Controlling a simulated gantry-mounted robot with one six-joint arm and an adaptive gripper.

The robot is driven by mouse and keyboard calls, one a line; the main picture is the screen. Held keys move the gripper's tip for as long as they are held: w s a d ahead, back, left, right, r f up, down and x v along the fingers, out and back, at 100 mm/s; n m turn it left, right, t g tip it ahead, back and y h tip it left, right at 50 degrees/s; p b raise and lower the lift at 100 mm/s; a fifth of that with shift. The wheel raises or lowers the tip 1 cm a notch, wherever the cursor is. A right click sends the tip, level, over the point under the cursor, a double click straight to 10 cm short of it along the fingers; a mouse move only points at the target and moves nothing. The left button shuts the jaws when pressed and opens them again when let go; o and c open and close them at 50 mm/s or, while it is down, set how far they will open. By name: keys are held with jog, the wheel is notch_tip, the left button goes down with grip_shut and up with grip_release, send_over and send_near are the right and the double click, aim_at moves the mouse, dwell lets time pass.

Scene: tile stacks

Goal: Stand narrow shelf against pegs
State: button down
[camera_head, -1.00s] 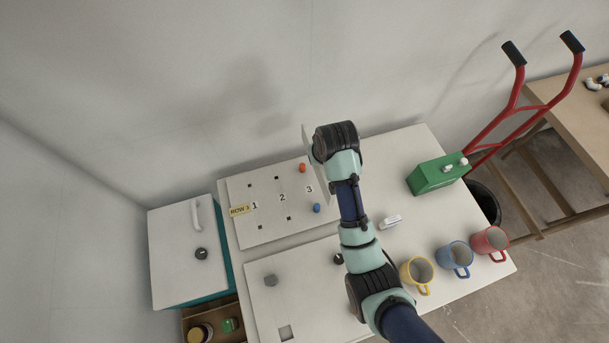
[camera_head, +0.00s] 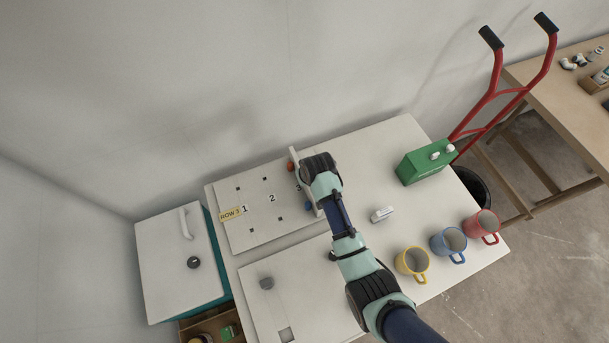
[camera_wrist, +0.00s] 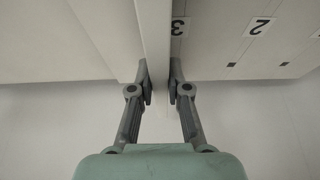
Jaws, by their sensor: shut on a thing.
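The narrow shelf is a thin white panel (camera_head: 294,154), mostly hidden behind my arm in the head view. It stands on edge at the right end of the white board (camera_head: 240,236), close by the orange-red peg (camera_head: 291,166) and the blue peg (camera_head: 309,206). I cannot tell whether it touches them. In the wrist view the shelf (camera_wrist: 154,35) runs upright between the two fingers, beside the label 3. My gripper (camera_wrist: 160,88) is shut on it. The pegs do not show in the wrist view.
The board carries labels 1, 2, 3, small square holes and a ROW 3 tag (camera_head: 231,214). A green box (camera_head: 424,164), a small white item (camera_head: 382,214) and yellow (camera_head: 411,262), blue (camera_head: 449,242) and red (camera_head: 481,225) mugs stand to the right. A white-lidded box (camera_head: 170,265) is at left.

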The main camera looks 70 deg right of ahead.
jog(key=shift+f, duration=0.15)
jog(key=c, duration=1.1)
grip_release()
jog(key=shift+c, duration=0.2)
jog(key=p+v, duration=0.1)
jog(key=v, duration=1.1)
jog(key=shift+r+p, duration=0.25)
jog(key=shift+p, duration=0.15)
jog(key=shift+w+d, duration=0.1)
